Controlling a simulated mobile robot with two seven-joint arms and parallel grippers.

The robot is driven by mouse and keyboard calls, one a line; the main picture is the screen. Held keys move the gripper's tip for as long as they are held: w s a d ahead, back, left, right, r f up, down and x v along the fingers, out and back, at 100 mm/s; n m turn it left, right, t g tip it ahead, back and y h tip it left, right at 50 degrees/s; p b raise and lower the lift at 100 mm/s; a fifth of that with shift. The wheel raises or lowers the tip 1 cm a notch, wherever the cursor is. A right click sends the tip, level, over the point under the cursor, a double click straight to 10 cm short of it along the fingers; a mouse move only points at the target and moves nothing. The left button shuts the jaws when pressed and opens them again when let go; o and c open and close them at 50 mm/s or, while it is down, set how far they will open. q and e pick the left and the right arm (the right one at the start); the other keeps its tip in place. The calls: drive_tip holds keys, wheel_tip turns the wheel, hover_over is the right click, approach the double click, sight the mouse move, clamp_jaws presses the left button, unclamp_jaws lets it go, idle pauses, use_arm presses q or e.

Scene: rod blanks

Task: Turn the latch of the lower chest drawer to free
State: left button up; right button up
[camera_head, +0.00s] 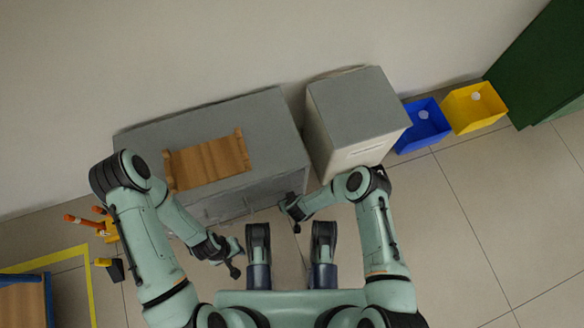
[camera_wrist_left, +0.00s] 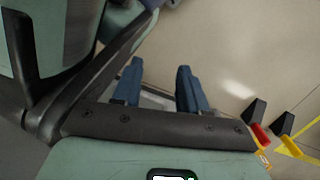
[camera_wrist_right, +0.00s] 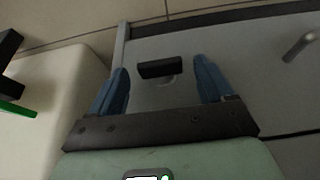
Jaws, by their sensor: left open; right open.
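The grey chest (camera_head: 275,125) stands against the wall, its drawer fronts facing me and seen steeply from above. In the right wrist view a black bar latch (camera_wrist_right: 160,68) lies crosswise on a grey drawer front (camera_wrist_right: 210,45), with a round grey base partly visible under it. My right gripper (camera_wrist_right: 162,88) is open and empty, a blue finger on each side of the latch with gaps to it. In the head view this gripper (camera_head: 288,208) is by the chest's right front corner. My left gripper (camera_head: 234,260) is open and empty; its wrist view (camera_wrist_left: 160,88) shows floor between the fingers.
A silver bar handle (camera_wrist_right: 299,46) stands out from the front beside the latch. A wooden tray (camera_head: 208,163) is on the chest. A pale cabinet (camera_head: 358,115) stands close on its right, then blue (camera_head: 422,125) and yellow (camera_head: 474,107) bins. Floor at right is clear.

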use_arm(q)
drive_tip(key=shift+s, duration=0.1)
use_arm(e)
drive_tip(key=c, duration=1)
drive_tip(key=shift+c, duration=0.2)
use_arm(q)
drive_tip(key=shift+s+a+f+g+b, duration=0.15)
drive_tip(key=shift+s+f+b, duration=0.15)
drive_tip(key=shift+s, duration=0.2)
drive_tip(key=shift+s+d+f+g+b, duration=0.15)
drive_tip(key=shift+s+b, duration=0.1)
drive_tip(key=shift+s, duration=0.25)
use_arm(e)
drive_tip(key=shift+w+d+f+m+g+y, duration=0.1)
drive_tip(key=shift+d+m+g+y, duration=0.2)
drive_tip(key=shift+y, duration=0.75)
drive_tip(key=shift+w+d+f+m+g+y, duration=0.15)
drive_tip(key=shift+d+g+y, duration=0.1)
drive_tip(key=shift+y, duration=0.75)
drive_tip(key=shift+d+m+g+y, duration=0.25)
drive_tip(key=shift+d+y, duration=0.05)
drive_tip(key=shift+y, duration=0.75)
use_arm(q)
drive_tip(key=shift+a, duration=0.1)
